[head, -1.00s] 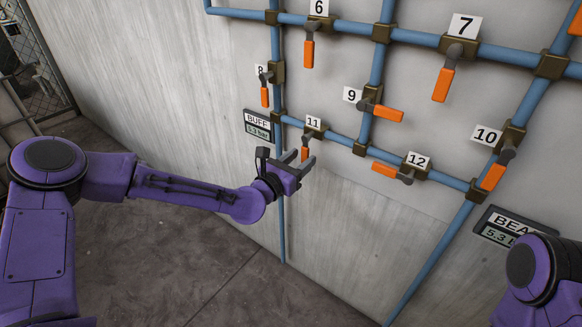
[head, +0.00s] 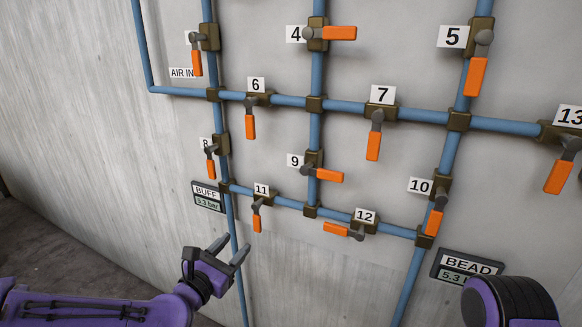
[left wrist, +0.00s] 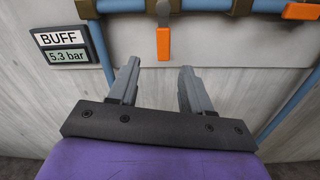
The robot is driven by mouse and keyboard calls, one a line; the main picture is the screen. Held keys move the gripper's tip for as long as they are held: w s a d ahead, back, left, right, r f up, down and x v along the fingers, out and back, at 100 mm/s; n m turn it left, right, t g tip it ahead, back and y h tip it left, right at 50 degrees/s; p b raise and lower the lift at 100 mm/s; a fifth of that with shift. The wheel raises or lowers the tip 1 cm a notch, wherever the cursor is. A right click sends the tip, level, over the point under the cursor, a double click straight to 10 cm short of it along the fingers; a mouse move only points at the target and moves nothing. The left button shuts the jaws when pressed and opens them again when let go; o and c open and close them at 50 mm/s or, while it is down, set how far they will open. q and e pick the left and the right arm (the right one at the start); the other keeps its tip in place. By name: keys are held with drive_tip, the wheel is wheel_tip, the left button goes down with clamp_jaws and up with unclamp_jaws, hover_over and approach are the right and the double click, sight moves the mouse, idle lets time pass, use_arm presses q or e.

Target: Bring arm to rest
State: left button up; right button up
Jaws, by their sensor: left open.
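My left gripper (head: 229,250) is open and empty, in front of the wall below valve 11. Its two grey fingers stand apart in the left wrist view (left wrist: 156,88), with nothing between them. The orange handle of valve 11 (head: 257,221) hangs down just above the gripper; it also shows in the left wrist view (left wrist: 163,44), beyond the fingertips and apart from them. My right arm shows only as a purple link (head: 510,302) at the lower right; its gripper is out of view.
Blue pipes (head: 285,101) with numbered orange-handled valves cover the wall. The BUFF gauge (head: 208,197) reads 5.3 bar, left of the gripper. The BEAD gauge (head: 467,266) sits at the lower right, partly hidden by my right arm. Bare wall lies below valve 12.

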use_arm(q)
drive_tip(key=s+f+m+g+y+p, duration=0.15)
drive_tip(key=s+f+m+g, duration=0.25)
drive_tip(key=s+f+m, duration=0.45)
drive_tip(key=s+f+m+g+y+p, duration=0.1)
drive_tip(key=s+f+m+g+y, duration=0.3)
drive_tip(key=f, duration=0.7)
drive_tip(key=s+a+f+m+g+y+p, duration=0.2)
drive_tip(key=s+a+m, duration=0.3)
drive_tip(key=s, duration=0.6)
drive_tip(key=s+a+f+m+g+y+p, duration=0.1)
drive_tip(key=s+a+f+m, duration=0.4)
drive_tip(key=s, duration=0.6)
drive_tip(key=a+g+p, duration=0.1)
drive_tip(key=a+g, duration=0.1)
drive_tip(key=shift+s+f+g+y, duration=0.2)
drive_tip(key=shift+g+y, duration=0.15)
drive_tip(key=shift+g, duration=0.05)
